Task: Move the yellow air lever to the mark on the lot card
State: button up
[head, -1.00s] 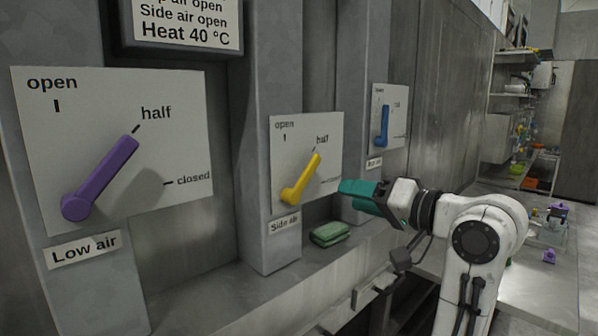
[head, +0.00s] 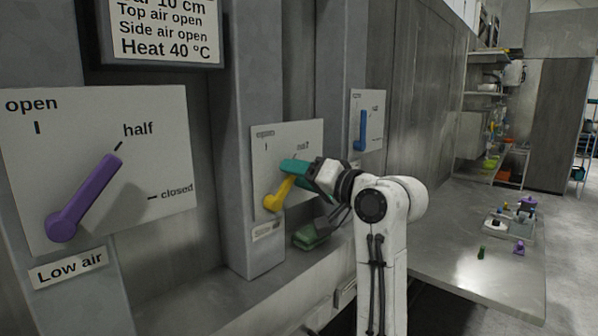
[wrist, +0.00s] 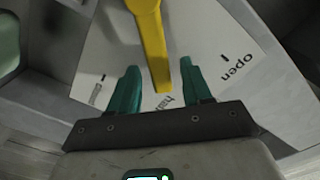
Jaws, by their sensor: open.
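The yellow air lever (head: 277,194) is on the middle panel, labelled "Side air". It tilts up and right toward the "half" mark, and its upper end is hidden by my gripper in the head view. My gripper (head: 296,167) is open at the lever's free end. In the wrist view the yellow lever (wrist: 151,45) reaches down between the two teal fingers of my gripper (wrist: 158,85), with a gap on each side. The lot card (head: 165,30) at the top left reads "Top air open", "Side air open", "Heat 40 °C"; its top line is cut off.
A purple lever (head: 85,198) on the "Low air" panel points to "half". A blue lever (head: 361,130) stands upright on the far panel. A green folded cloth (head: 310,238) lies on the ledge below. A metal table (head: 480,270) with small items is at right.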

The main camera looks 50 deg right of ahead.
jog(key=shift+w, duration=0.15)
jog(key=shift+c, duration=0.3)
grip_shut()
dwell(0.3)
